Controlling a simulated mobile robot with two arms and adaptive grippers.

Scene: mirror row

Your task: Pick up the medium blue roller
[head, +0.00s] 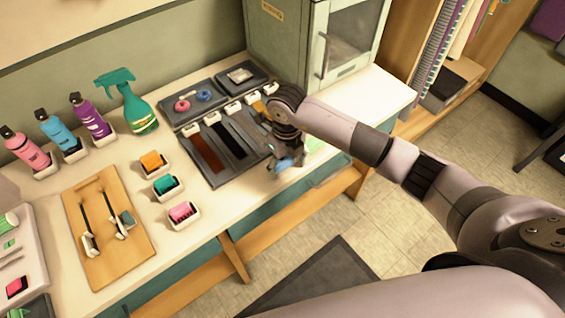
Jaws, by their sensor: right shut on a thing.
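My right gripper (280,157) reaches in from the right and points down at the front right of the counter. It is shut on a small blue thing, which looks like the medium blue roller (286,164). The fingers and wrist hide part of it. I cannot tell whether it touches the counter or is held just above it. My left gripper is not in view.
A dark compartment tray (222,176) lies left of the gripper, with a smaller tray (172,118) behind. Orange (152,160), teal (166,184) and pink (182,210) items sit in white holders. A cabinet (288,45) stands behind; bottles (58,132) stand left.

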